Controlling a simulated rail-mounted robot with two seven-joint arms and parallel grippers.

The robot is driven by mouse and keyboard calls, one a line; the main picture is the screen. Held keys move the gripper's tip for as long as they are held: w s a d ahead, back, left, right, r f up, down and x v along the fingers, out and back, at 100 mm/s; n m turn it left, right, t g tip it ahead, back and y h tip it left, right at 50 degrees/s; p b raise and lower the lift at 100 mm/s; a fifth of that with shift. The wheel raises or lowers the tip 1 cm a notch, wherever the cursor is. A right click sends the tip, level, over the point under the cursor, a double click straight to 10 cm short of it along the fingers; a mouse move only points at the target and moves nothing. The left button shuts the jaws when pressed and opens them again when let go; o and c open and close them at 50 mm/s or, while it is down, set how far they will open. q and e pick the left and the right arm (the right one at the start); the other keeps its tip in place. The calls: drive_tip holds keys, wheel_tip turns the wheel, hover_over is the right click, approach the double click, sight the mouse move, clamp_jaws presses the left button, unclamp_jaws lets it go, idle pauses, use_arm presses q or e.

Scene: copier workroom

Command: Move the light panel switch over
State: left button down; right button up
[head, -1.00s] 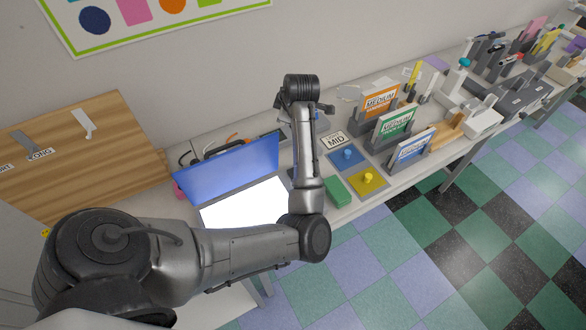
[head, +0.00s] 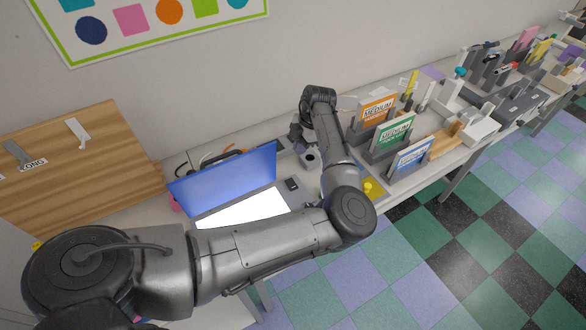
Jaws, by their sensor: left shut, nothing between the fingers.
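The light panel (head: 243,208) glows white on the bench, with its blue lid (head: 228,180) raised behind it. A small dark switch (head: 292,184) sits on the grey strip just right of the panel. My left gripper (head: 297,137) is shut and empty, pointing down behind the switch and apart from it. Its fingertips are small and partly blend with the grey items there. My left forearm and elbow pass in front of the panel's right front corner. My right gripper is not in view.
A grey block with a dark round top (head: 310,158) stands near the gripper. A yellow pad (head: 372,190) is partly behind my elbow. Orange (head: 377,110), green (head: 394,132) and blue (head: 413,156) "MEDIUM" cards stand to the right. A wooden board (head: 75,165) is at left.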

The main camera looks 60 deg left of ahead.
use_arm(q)
drive_tip(key=p, duration=0.3)
hover_over(289, 182)
drive_tip(key=f, duration=1.1)
drive_tip(key=shift+w+d+f, duration=0.1)
drive_tip(key=shift+w, duration=0.25)
drive_tip(key=shift+f+p, duration=0.35)
drive_tip(key=shift+f, duration=0.7)
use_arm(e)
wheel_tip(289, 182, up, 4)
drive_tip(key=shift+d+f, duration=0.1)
